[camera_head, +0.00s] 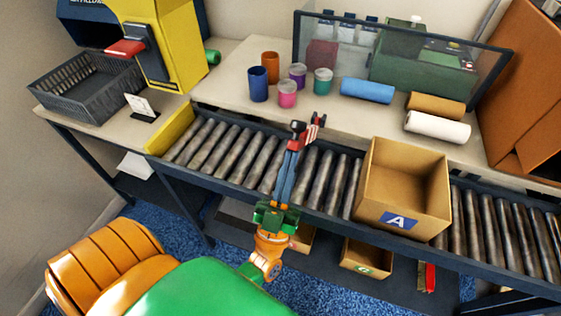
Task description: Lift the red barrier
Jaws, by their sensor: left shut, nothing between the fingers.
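A small red and white striped piece (313,130), which looks like part of the red barrier, shows at the far side of the roller conveyor (332,180). The fingers hide part of this spot, so the barrier's full length and angle are unclear. My right gripper is out of view.
An open carton marked A (403,190) sits on the rollers to the right. A yellow stop (170,130) closes the left end. A grey basket (87,88) is at left.

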